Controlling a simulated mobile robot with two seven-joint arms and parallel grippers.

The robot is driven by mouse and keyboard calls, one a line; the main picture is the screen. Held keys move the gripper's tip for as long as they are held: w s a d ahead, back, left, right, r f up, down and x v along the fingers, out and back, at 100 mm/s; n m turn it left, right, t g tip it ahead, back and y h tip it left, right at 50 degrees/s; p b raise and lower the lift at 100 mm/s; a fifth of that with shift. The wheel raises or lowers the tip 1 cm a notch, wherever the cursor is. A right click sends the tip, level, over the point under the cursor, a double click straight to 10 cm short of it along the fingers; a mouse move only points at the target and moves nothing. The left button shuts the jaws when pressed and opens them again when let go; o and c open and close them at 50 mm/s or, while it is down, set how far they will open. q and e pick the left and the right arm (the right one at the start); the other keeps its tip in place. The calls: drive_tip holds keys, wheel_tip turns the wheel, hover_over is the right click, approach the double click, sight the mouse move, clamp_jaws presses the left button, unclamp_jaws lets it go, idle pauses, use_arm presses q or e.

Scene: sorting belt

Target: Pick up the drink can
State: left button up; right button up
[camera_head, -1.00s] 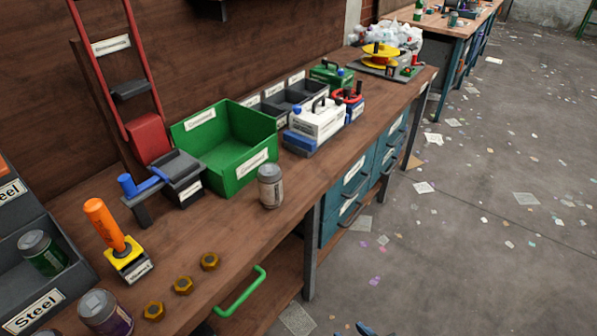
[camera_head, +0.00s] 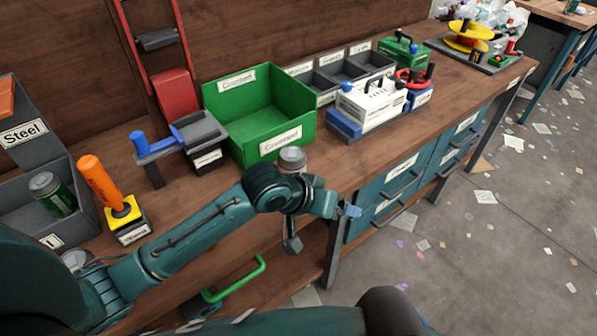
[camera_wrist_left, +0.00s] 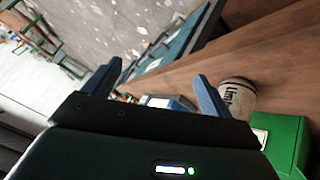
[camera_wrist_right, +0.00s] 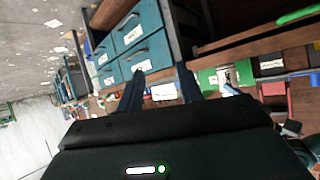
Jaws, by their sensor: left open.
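A grey-brown can (camera_head: 292,158) with a silver lid stands on the workbench in front of the green crate (camera_head: 307,128); my left arm hides its lower part in the head view. In the left wrist view the can (camera_wrist_left: 238,92) shows its printed side just outside the right-hand finger. My left gripper (camera_wrist_left: 157,72) is open and empty beside the can, not around it. My right gripper (camera_wrist_right: 158,75) has its fingers apart with nothing seen between them. A green can (camera_head: 52,195) lies in the grey steel bin at the left.
An orange-handled tool (camera_head: 100,185) on a yellow base and a small grey tray (camera_head: 198,130) stand left of the crate. A white case (camera_head: 370,105) on a blue base is to its right. Blue drawers (camera_head: 405,180) sit under the bench. The bench's front edge is near my arm.

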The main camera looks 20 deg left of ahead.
use_arm(q)
drive_tip(key=w+a+r+n+g+y+b, duration=0.1)
drive_tip(key=w+a+r+y, duration=0.25)
drive_tip(key=r, duration=0.25)
drive_tip(key=n+y, duration=0.2)
drive_tip(key=y, duration=0.1)
approach(293, 165)
drive_tip(key=f, duration=0.1)
drive_tip(key=w+f+b, duration=0.1)
drive_tip(key=shift+w+a+f+g, duration=0.1)
drive_tip(key=shift+w+f+g, duration=0.1)
drive_tip(key=shift+f+g, duration=0.15)
drive_tip(key=shift+x, duration=2.65)
drive_tip(key=shift+w, duration=0.2)
drive_tip(key=shift+c, duration=0.2)
drive_tip(key=shift+r, duration=0.1)
drive_tip(key=c, duration=1)
